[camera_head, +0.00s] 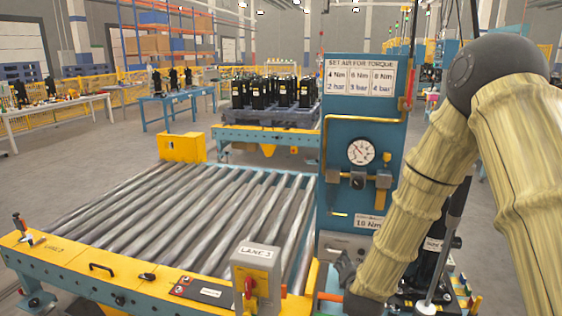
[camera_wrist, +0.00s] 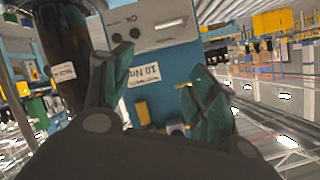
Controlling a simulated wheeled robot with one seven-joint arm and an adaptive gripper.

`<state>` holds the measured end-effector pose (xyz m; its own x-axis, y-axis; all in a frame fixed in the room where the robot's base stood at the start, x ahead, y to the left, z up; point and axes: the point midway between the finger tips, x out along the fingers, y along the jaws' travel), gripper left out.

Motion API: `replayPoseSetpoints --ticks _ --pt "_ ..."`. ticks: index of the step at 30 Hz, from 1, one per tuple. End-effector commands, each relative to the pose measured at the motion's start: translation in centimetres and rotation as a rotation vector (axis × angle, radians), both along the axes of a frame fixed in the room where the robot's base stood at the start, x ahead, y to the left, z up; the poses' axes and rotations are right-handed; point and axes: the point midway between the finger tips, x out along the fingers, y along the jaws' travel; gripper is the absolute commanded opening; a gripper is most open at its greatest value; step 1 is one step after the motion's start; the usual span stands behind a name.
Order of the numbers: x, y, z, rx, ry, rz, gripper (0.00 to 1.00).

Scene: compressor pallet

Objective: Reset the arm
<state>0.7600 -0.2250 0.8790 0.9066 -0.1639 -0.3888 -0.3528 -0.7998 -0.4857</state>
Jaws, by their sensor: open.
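My arm, in pale ribbed sleeves, fills the right side of the head view and bends down toward the foot of a blue panel (camera_head: 335,130). My gripper (camera_wrist: 163,92) shows in the wrist view with its two dark green fingertips spread apart. Nothing is between them. Beyond the fingers is the same blue panel, turned upside down, with a white torque label (camera_wrist: 142,76). In the head view the dark end of the arm is low beside the panel's base, and much of it is hidden by the sleeve.
A roller conveyor (camera_head: 190,215) with a yellow front rail lies left of the panel. A grey control box (camera_head: 258,275) stands at its front. A pressure gauge (camera_head: 361,152) and valve sit on the panel. Black compressors (camera_head: 280,92) stand behind. Open floor lies at left.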

Motion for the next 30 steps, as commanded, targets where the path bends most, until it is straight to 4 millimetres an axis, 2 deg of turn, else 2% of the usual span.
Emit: replayPoseSetpoints --ticks 1,6,11,15,17,22,27,30 --pt "-1.6 0.1 -2.8 -0.018 0.064 0.023 0.58" --pt "-7.3 0.5 -10.8 -0.075 0.264 0.113 0.58" --pt "-13.8 0.6 -17.4 -0.119 0.454 0.203 0.58" --pt "-20.3 0.6 -22.4 -0.149 0.621 0.288 0.58" --pt "-23.3 0.6 -24.2 -0.160 0.692 0.327 0.58" --pt "-32.1 0.3 -28.3 -0.184 0.894 0.439 0.58" --pt "-40.0 0.1 -30.5 -0.192 1.062 0.542 0.58" --pt "-43.1 -0.1 -31.1 -0.194 1.128 0.584 0.58"
